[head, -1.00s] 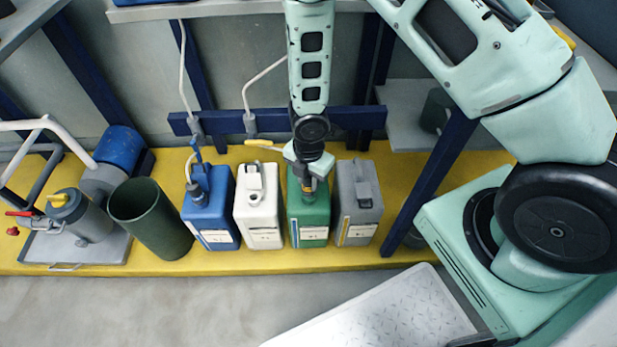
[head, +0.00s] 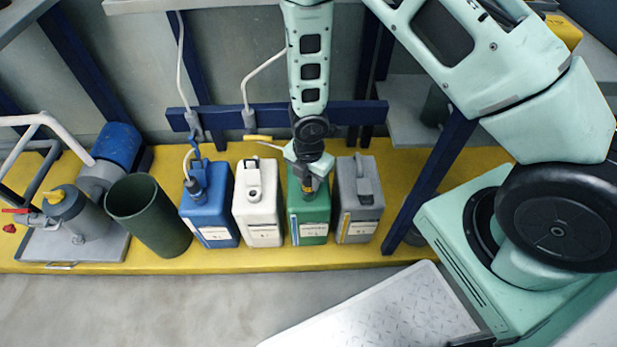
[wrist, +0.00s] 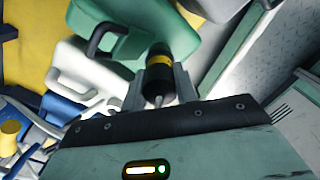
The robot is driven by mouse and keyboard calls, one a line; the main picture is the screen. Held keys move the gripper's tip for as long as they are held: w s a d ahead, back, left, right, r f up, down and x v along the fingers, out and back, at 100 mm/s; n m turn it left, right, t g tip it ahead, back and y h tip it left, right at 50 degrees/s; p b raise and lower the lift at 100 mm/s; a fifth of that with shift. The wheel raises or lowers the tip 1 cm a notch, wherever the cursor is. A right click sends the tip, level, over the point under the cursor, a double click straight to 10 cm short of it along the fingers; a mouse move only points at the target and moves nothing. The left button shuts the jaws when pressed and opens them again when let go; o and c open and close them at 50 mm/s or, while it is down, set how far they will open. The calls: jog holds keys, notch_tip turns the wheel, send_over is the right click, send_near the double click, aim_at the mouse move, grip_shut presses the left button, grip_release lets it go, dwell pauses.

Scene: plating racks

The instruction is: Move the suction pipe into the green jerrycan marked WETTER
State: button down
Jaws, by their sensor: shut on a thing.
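The green jerrycan (head: 309,222) stands upright between the white and grey cans. Its front label is too small to read. My gripper (head: 308,178) is directly over its top and is shut on the suction pipe. The pipe's black head with a yellow band (head: 307,189) shows at the can's opening, and its lower part is hidden. In the wrist view the black, yellow-banded pipe head (wrist: 158,72) sits between my fingers (wrist: 157,88), against the green can (wrist: 135,30). I cannot tell how deep the pipe reaches.
A white jerrycan (head: 259,215) stands close left, a grey jerrycan (head: 359,205) close right. A blue jerrycan (head: 208,215) with its own pipe and a dark green bin (head: 150,220) are further left. A blue rack post (head: 432,180) rises at right. The yellow shelf (head: 270,258) bears them.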

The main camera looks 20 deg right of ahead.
jog(key=shift+f, duration=0.2)
jog(key=c, duration=1)
grip_release()
jog(key=shift+r, duration=0.1)
notch_tip(320, 180, up, 17)
jog(key=p, duration=0.7)
jog(key=shift+r+p, duration=0.15)
jog(key=shift+p, duration=0.25)
